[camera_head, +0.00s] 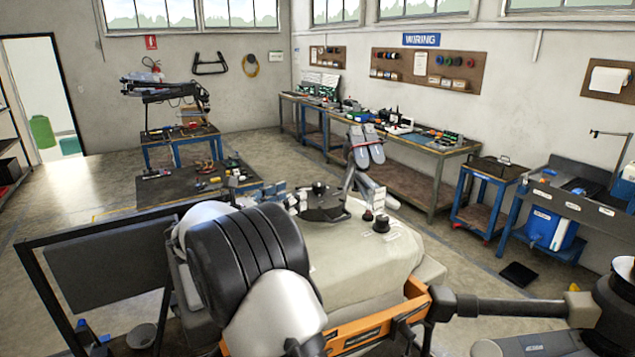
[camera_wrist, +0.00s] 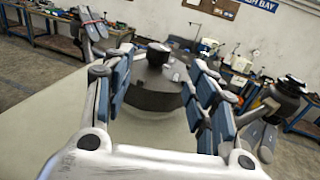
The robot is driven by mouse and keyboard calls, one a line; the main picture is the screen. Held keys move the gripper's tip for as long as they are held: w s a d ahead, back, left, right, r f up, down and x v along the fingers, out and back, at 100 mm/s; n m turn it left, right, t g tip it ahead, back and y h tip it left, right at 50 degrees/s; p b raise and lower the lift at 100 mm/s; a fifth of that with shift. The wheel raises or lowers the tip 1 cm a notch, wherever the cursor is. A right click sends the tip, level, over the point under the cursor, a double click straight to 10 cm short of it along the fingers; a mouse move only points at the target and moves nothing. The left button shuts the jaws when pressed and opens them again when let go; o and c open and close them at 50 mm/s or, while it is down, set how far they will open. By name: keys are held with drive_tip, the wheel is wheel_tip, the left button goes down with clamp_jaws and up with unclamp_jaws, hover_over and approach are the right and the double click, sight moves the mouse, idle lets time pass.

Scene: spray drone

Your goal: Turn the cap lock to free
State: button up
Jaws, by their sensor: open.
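The round dark cap (camera_wrist: 150,98) sits on top of the drone's pale tank (camera_head: 365,262), with a black knob (camera_wrist: 158,52) standing up from its middle. In the head view the cap (camera_head: 325,213) and its knob (camera_head: 319,187) show just beyond my arm. My gripper (camera_wrist: 162,68) is open, its blue-grey padded fingers on either side of the cap in the wrist view, with nothing held between them. Part of the gripper (camera_head: 290,197) shows left of the cap in the head view; my arm hides the rest. Contact with the cap cannot be told.
Two small dark knobs (camera_head: 381,223) stand on the tank right of the cap. A folded grey propeller (camera_head: 367,146) rises behind it. An orange frame (camera_head: 415,298) and a dark drone arm (camera_head: 510,307) lie at the near right. Workbenches line the far wall; open floor lies between.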

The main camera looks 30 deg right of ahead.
sight(314, 186)
drive_tip(key=p+x, duration=0.2)
drive_tip(key=x, duration=0.9)
drive_tip(key=shift+c, duration=0.3)
drive_tip(key=c, duration=1)
